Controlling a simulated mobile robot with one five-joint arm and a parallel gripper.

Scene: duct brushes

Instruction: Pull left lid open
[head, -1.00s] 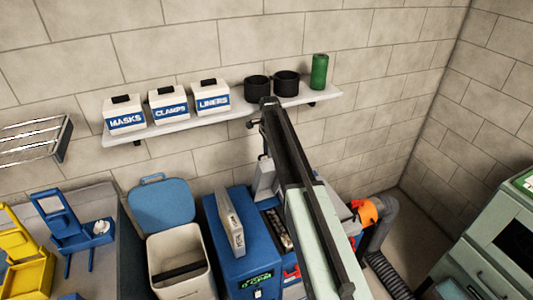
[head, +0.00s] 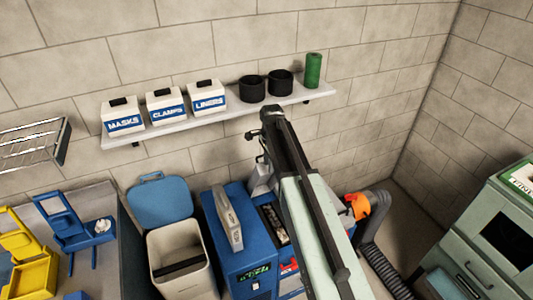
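A cream bin (head: 180,270) stands at the lower left with its blue lid (head: 160,203) raised upright behind it. A dark bar lies across the bin's opening. Three white boxes with dark-handled tops, MASKS (head: 123,123), CLAMPS (head: 166,112) and LINERS (head: 207,105), sit closed on the wall shelf. I cannot tell which lid is the left lid of the task. My arm reaches up the middle of the view, in front of the wall. My gripper (head: 257,146) seems to hang by its far end, small and partly hidden, apart from the boxes and the blue lid.
The shelf (head: 180,128) also holds two black cups (head: 266,86) and a green cylinder (head: 313,70). A blue machine (head: 235,245) stands right of the bin. An orange-collared grey hose (head: 370,232) and a green cabinet (head: 490,240) are at right. A wire rack hangs at left.

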